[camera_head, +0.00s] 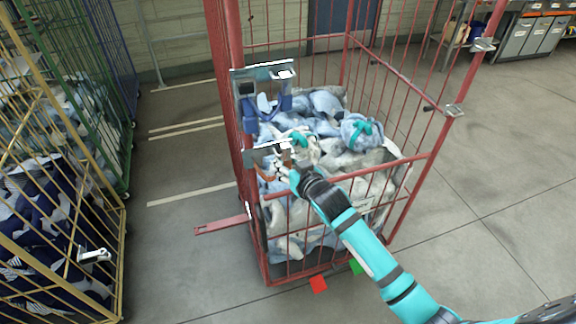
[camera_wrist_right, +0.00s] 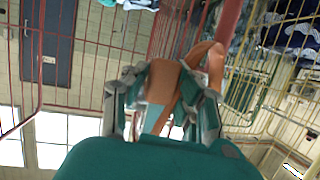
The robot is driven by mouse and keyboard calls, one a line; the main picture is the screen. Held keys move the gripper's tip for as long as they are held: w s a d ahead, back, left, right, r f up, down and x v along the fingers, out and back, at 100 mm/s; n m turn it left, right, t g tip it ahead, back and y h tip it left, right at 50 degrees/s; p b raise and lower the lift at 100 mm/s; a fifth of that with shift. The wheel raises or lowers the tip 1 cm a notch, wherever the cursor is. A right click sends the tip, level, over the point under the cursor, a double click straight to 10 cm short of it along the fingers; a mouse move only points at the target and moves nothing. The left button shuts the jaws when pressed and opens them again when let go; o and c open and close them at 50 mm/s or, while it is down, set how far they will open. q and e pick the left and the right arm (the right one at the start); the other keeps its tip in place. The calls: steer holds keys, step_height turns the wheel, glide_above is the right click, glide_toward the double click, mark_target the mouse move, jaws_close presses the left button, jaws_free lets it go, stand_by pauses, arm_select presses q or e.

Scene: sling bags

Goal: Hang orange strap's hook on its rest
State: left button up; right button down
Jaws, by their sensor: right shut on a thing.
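The orange strap (camera_head: 266,174) is at the left front side of the red cage cart, just below the lower grey metal bracket (camera_head: 267,150). My right gripper (camera_head: 284,170) is beside this bracket. In the right wrist view, its fingers (camera_wrist_right: 163,84) are shut on the orange strap (camera_wrist_right: 188,88), which loops up and to the right. The strap's hook cannot be made out, and I cannot tell whether it touches a rest. An upper grey bracket (camera_head: 262,72) has a blue strap (camera_head: 266,112) below it. My left gripper is not in view.
The red cage cart (camera_head: 433,157) holds pale blue and white sling bags (camera_head: 320,105). My right arm reaches across its front. A red bar (camera_head: 220,225) juts out left. A yellow cage (camera_head: 122,255) with dark bags stands at left.

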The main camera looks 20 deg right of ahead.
steer(key=shift+f, duration=0.1)
stand_by(0.3)
steer(key=shift+f+b, duration=0.6)
steer(key=shift+f, duration=0.3)
steer(key=c, duration=0.6)
jaws_free()
steer(key=shift+s, duration=0.1)
